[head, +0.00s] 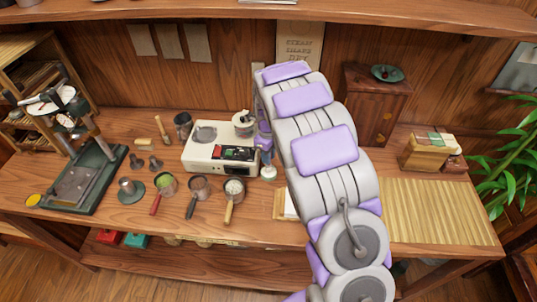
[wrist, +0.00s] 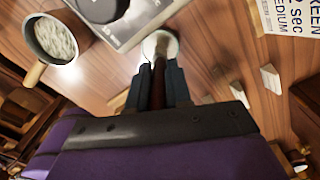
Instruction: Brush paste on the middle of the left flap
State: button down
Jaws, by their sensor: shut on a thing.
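My gripper (wrist: 158,82) is shut on a brown handle (wrist: 157,92), which looks like the paste brush. The handle's far end meets a small round white-topped thing (wrist: 160,44), perhaps a paste pot; I cannot tell whether the bristles are inside it. In the head view a small pale pot (head: 268,173) stands just left of my arm, by the machine's right end. A wooden board with a white sheet (head: 290,205) is partly hidden behind my arm. I cannot make out the left flap.
A white machine (head: 196,158) stands left of the pot. A wooden-handled pan of pale grains (head: 234,187) also shows in the wrist view (wrist: 54,38). More pans and a dark press (head: 82,183) stand left. A slatted mat (head: 440,215) lies right. Small pale wedges (wrist: 271,79) and a printed card (wrist: 288,38) show.

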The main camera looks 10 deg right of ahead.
jog(key=shift+r+p, duration=1.9)
jog(key=shift+r, duration=1.6)
jog(key=s+n, duration=0.2)
jog(key=n, duration=0.7)
jog(key=s+n, duration=0.2)
jog(key=n, duration=0.7)
jog(key=s+n, duration=0.1)
jog(key=n, duration=0.8)
jog(key=shift+s+r, duration=0.4)
jog(key=shift+d, duration=0.1)
